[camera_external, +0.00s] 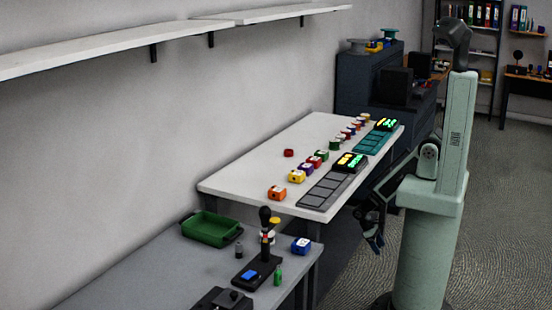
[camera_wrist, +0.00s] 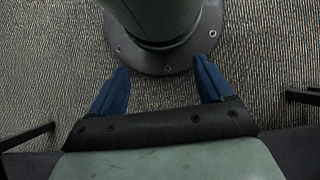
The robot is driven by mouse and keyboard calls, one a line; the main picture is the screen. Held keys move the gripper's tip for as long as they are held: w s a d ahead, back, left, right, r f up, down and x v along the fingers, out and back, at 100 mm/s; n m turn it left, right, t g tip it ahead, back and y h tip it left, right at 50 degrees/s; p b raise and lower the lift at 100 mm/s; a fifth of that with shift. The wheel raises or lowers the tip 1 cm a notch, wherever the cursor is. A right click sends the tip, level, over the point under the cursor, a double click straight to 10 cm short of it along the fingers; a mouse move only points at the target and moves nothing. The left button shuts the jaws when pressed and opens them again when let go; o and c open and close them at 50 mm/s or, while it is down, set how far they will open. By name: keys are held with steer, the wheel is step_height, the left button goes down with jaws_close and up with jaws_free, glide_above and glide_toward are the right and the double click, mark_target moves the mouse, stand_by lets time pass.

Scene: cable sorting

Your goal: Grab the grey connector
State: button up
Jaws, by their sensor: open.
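I cannot make out a grey connector for certain in either view. A row of small coloured blocks, among them an orange one (camera_external: 277,192), a yellow one (camera_external: 296,176) and a red one (camera_external: 314,162), runs along the white table (camera_external: 250,172) in the external view. My gripper (camera_external: 375,241) hangs low beside the table's right side, below the tabletop and apart from the blocks. In the wrist view my gripper (camera_wrist: 162,66) has its two blue fingers spread wide, with nothing between them but floor and my round base beyond.
Two panels with lit displays, one grey (camera_external: 327,190) and one teal (camera_external: 372,142), lie along the white table's right edge. Shelves (camera_external: 120,40) line the wall.

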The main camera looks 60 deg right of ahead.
steer(key=c, duration=0.3)
steer(key=shift+c, duration=0.2)
